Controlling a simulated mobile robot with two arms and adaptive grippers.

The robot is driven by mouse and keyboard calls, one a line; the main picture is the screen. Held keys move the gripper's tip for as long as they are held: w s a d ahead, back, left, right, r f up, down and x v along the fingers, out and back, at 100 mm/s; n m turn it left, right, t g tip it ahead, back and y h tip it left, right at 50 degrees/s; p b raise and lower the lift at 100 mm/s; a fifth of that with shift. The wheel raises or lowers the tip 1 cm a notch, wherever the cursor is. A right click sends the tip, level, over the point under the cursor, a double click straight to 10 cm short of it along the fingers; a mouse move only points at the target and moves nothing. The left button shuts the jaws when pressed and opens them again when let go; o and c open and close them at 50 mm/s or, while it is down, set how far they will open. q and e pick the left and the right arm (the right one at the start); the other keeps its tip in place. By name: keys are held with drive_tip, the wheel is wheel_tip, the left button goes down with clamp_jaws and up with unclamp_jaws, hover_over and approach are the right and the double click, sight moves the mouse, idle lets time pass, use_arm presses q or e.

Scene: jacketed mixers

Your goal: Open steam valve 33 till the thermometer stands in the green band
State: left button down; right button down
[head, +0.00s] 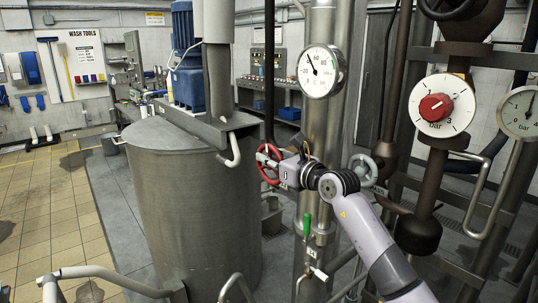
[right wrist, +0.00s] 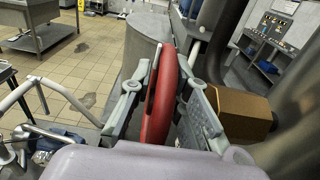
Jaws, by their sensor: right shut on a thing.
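A red handwheel (head: 268,163) sits beside the grey jacketed vessel, just right of its wall. My right gripper (head: 272,158) reaches it from the right and is shut on its rim. In the right wrist view the red rim (right wrist: 162,95) runs between the two grey fingers. Any tag with the wheel's number is not readable. A round white thermometer (head: 321,70) is on the steel pipe above the wheel. Its black needle points up and left. I cannot make out a green band on its face. My left gripper is not in view.
The grey vessel (head: 185,205) stands close on the left. A grey handwheel (head: 362,170) is right of my gripper. A green-handled lever (head: 307,224) is below. A red knob (head: 435,107) on a bar dial and a pressure gauge (head: 522,112) are at the right.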

drive_tip(key=g+p, duration=0.1)
drive_tip(key=p, duration=0.1)
drive_tip(key=g+h+p, duration=0.1)
drive_tip(key=p, duration=0.1)
drive_tip(key=shift+w+a+r+h, duration=0.1)
drive_tip(key=shift+w+r+h, duration=0.1)
drive_tip(key=shift+r+h, duration=0.1)
drive_tip(key=shift+w+a+f+g+h+p, duration=0.15)
drive_tip(key=shift+g+h+p, duration=0.1)
drive_tip(key=shift+g+p, duration=0.2)
drive_tip(key=shift+d+f+g+h+p, duration=0.1)
drive_tip(key=shift+g+h+p, duration=0.15)
drive_tip(key=shift+g+p, duration=0.15)
drive_tip(key=shift+a+f+g+h+p, duration=0.1)
drive_tip(key=shift+f+g+h+p, duration=0.15)
drive_tip(key=shift+g+h+p, duration=0.35)
drive_tip(key=c, duration=1.5)
unclamp_jaws()
drive_tip(key=shift+f, duration=0.1)
